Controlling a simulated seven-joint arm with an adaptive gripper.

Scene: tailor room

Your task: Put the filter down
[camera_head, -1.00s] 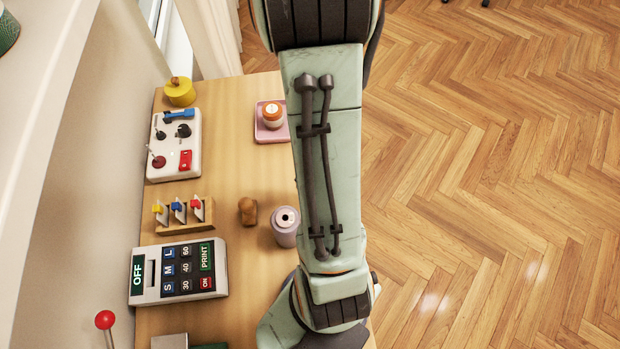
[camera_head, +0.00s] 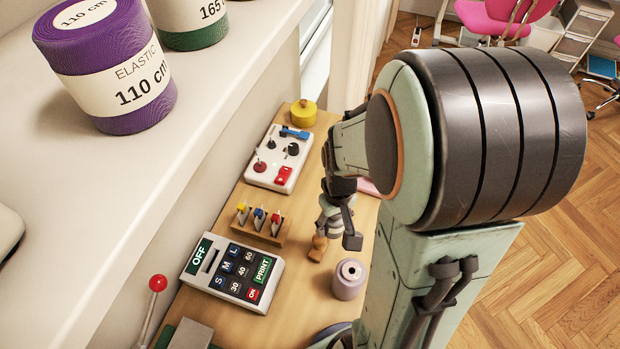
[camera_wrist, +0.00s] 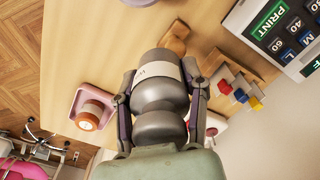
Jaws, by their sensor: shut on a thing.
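My gripper (camera_wrist: 160,100) is shut on a grey, rounded piece with a white band, which I take to be the filter (camera_wrist: 160,90). The fingers lie on either side of it. In the head view my gripper (camera_head: 337,212) is over the far part of the wooden table, and the grey filter (camera_head: 329,227) shows only partly between the fingers. It is close to a small brown wooden piece (camera_head: 318,249). I cannot tell whether the filter touches the table.
A control box (camera_head: 278,160), a rack with coloured tabs (camera_head: 262,224), a keypad printer (camera_head: 231,272) and a lilac spool (camera_head: 349,279) stand around. A pink tray (camera_wrist: 76,104) holds an orange-topped jar (camera_wrist: 92,113). Bare tabletop (camera_head: 300,290) lies between printer and spool.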

